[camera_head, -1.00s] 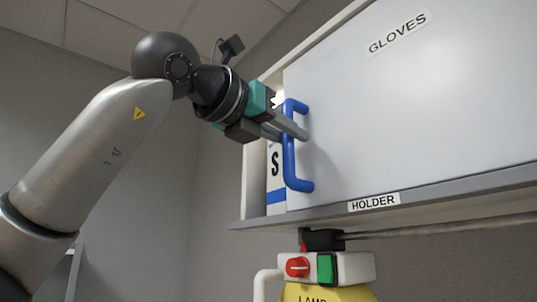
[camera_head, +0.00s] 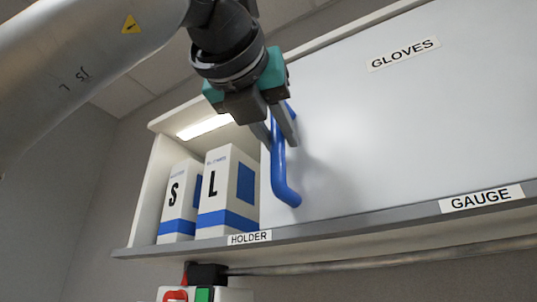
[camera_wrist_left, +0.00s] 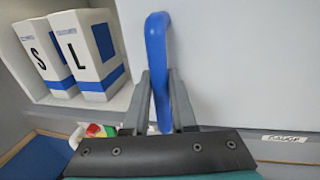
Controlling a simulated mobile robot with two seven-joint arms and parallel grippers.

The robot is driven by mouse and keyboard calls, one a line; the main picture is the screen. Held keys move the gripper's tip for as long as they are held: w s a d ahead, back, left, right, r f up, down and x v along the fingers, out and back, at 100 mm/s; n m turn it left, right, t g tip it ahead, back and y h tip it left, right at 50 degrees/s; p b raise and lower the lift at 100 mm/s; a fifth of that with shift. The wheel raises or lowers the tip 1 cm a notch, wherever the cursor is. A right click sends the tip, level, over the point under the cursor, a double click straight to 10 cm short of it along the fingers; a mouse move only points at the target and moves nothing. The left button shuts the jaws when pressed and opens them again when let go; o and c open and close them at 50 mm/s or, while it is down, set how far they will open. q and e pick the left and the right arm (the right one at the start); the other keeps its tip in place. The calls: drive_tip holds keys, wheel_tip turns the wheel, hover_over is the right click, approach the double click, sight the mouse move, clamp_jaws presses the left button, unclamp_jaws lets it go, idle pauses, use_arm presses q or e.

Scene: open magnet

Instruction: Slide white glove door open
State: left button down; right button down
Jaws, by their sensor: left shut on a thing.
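The white glove door (camera_head: 400,130) carries a GLOVES label and covers the right part of the cabinet. Its blue vertical handle (camera_head: 280,175) sits near the door's left edge. My left gripper (camera_head: 284,135) is shut on the handle, with one finger on each side of it. In the left wrist view the blue handle (camera_wrist_left: 158,60) stands between the two fingers (camera_wrist_left: 160,105). The door is partly open, with the left part of the cabinet uncovered. My right gripper is not in view.
Two white and blue boxes, marked S (camera_head: 181,203) and L (camera_head: 229,195), stand in the uncovered left part. A grey shelf edge (camera_head: 340,222) with HOLDER and GAUGE labels runs below the door. A horizontal pipe (camera_head: 400,262) passes under it.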

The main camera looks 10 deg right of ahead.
use_arm(q)
drive_tip(key=shift+s+r, duration=0.1)
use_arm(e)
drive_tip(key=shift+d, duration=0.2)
use_arm(q)
drive_tip(key=c, duration=0.7)
unclamp_jaws()
drive_tip(key=shift+d, duration=0.2)
drive_tip(key=shift+a, duration=0.1)
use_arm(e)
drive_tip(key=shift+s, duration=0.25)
use_arm(q)
drive_tip(key=shift+s+a, duration=0.1)
drive_tip(key=shift+s, duration=0.2)
drive_tip(key=b+v, duration=0.3)
drive_tip(key=v, duration=1.1)
drive_tip(key=shift+s+a+b, duration=0.15)
drive_tip(key=shift+s+b, duration=0.15)
drive_tip(key=shift+b, duration=0.05)
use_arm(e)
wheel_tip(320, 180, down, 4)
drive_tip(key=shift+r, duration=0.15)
